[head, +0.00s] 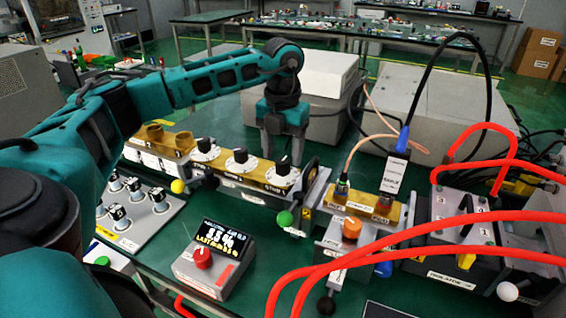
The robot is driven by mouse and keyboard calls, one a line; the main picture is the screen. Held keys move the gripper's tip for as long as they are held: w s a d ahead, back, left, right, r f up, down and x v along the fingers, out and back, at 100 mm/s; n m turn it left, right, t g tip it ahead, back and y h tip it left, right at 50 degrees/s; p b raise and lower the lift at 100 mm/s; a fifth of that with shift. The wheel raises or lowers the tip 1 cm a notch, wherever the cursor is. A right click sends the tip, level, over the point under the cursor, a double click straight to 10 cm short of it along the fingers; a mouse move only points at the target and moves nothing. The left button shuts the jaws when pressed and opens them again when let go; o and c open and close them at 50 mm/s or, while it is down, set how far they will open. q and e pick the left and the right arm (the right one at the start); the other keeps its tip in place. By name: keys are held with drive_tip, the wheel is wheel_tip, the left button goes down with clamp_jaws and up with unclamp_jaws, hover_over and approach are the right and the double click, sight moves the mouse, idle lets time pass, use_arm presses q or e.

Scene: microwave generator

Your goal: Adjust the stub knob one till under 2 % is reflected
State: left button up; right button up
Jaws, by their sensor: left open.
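Three black stub knobs on white dials stand in a row on the brass waveguide section (230,178): a left knob (205,146), a middle knob (240,156) and a right knob (283,166). The label by the right one reads "STUB", but its number is too small to read surely. My left gripper (284,152) points down with its fingers apart, right at the right knob; I cannot tell whether they touch it. My right gripper is out of view.
A red knob (202,257) sits on the display box. Green (285,219) and yellow (177,186) ball handles stand near the waveguide. Thick red hoses (420,240) cross the right side. A panel of several knobs (135,205) lies at left.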

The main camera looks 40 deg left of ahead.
sight(283, 160)
use_arm(q)
drive_tip(key=shift+f, duration=1.6)
drive_tip(key=c, duration=1)
